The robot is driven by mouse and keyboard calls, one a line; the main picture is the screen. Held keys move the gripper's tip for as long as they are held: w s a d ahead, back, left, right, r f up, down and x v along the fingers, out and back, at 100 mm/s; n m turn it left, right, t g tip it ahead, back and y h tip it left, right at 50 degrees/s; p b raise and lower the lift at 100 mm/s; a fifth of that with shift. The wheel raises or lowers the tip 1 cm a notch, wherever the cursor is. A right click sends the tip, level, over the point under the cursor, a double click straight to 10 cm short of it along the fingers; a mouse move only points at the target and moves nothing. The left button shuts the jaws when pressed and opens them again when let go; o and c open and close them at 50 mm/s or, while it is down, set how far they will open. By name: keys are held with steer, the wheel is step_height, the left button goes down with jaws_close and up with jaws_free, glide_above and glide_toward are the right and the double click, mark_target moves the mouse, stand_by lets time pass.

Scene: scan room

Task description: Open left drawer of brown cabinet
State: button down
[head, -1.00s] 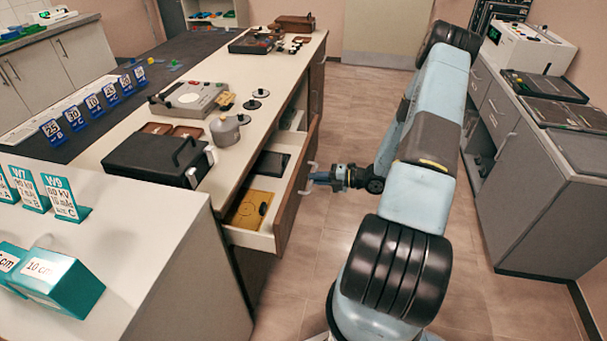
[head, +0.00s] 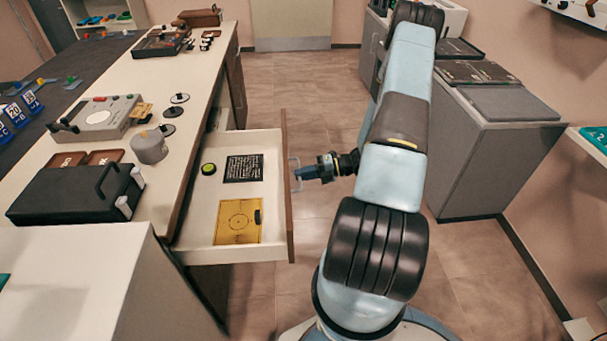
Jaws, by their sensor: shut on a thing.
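The brown cabinet (head: 233,84) with a pale top runs along the left of the head view. Its left drawer (head: 275,244) is pulled well out and shows its white inside. In it lie a yellow plate (head: 238,222), a black card with writing (head: 244,168) and a round black-and-green item (head: 208,169). The drawer's brown front faces right and bears a pale bar handle (head: 293,172). My gripper (head: 300,173) is at that handle, shut on it. The fingertips are small in this view.
A black case (head: 68,196), a grey pot (head: 151,147) and a grey device (head: 100,118) stand on the cabinet top. A white counter (head: 75,265) is at the front left. A grey cabinet (head: 490,165) stands at the right. Bare floor lies between.

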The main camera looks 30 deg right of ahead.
steer(key=shift+s+d+f, duration=0.1)
steer(key=shift+s+f, duration=0.1)
steer(key=shift+f, duration=0.05)
steer(key=c, duration=1.5)
jaws_free()
steer(key=shift+w, duration=0.15)
steer(key=o, duration=0.3)
steer(key=shift+w+r, duration=0.1)
steer(key=shift+r, duration=0.05)
steer(key=v, duration=1.4)
